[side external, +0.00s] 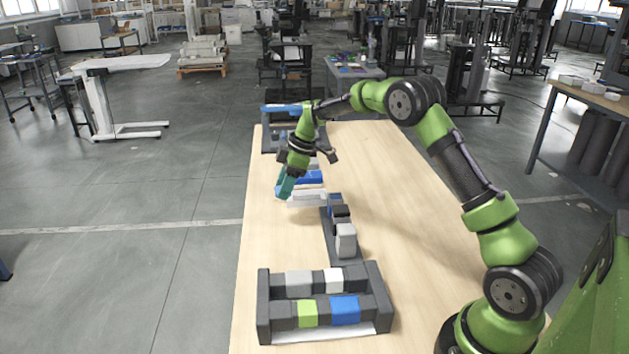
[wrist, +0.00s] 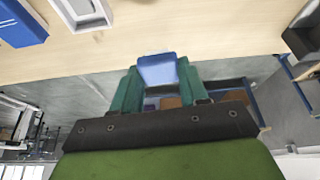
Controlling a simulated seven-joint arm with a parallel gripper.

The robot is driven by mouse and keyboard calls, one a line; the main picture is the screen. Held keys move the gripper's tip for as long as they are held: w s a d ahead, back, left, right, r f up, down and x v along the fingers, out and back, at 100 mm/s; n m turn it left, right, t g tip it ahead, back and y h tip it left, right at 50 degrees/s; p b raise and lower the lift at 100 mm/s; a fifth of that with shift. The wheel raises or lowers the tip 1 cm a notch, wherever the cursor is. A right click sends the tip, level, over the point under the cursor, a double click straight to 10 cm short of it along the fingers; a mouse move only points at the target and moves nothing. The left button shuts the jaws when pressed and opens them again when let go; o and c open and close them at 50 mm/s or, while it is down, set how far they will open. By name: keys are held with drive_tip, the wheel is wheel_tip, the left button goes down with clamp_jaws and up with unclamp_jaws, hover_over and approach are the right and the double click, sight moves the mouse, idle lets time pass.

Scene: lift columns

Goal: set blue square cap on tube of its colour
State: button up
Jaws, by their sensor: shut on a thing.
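My gripper (side external: 285,187) hangs over the left part of the table, with its teal fingers tilted down. In the wrist view, its teal fingers (wrist: 157,85) are shut on the blue square cap (wrist: 158,69). The cap is held between both fingers, apart from the tubes; in the side view the fingers hide it. A blue tube (side external: 310,177) lies on the table just right of the gripper. It also shows at the top left of the wrist view (wrist: 22,24). A white tube (side external: 308,198) with an open square end (wrist: 84,13) lies beside it.
A dark rack (side external: 264,322) with grey, white, green and blue blocks stands at the near end. A dark strip (side external: 328,228) with several blocks runs mid-table. A far rack (side external: 268,141) carries a blue bar (side external: 283,109). The table's right side (side external: 395,190) is clear.

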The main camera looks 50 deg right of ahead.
drive_tip(key=v, duration=0.3)
drive_tip(key=shift+w+d, duration=0.2)
drive_tip(key=s+d+r+m, duration=0.1)
drive_tip(key=s+d+r, duration=0.2)
drive_tip(key=s+d, duration=0.6)
drive_tip(key=shift+s+a+f, duration=0.1)
drive_tip(key=shift+s+f, duration=0.05)
drive_tip(key=shift+f, duration=0.75)
drive_tip(key=shift+s+a+f, duration=0.1)
drive_tip(key=shift+s+f, duration=0.05)
drive_tip(key=shift+f, duration=0.7)
drive_tip(key=shift+s+a+f, duration=0.15)
drive_tip(key=shift+f, duration=0.75)
drive_tip(key=shift+f, duration=0.55)
drive_tip(key=o, duration=1.6)
drive_tip(key=shift+r, duration=0.1)
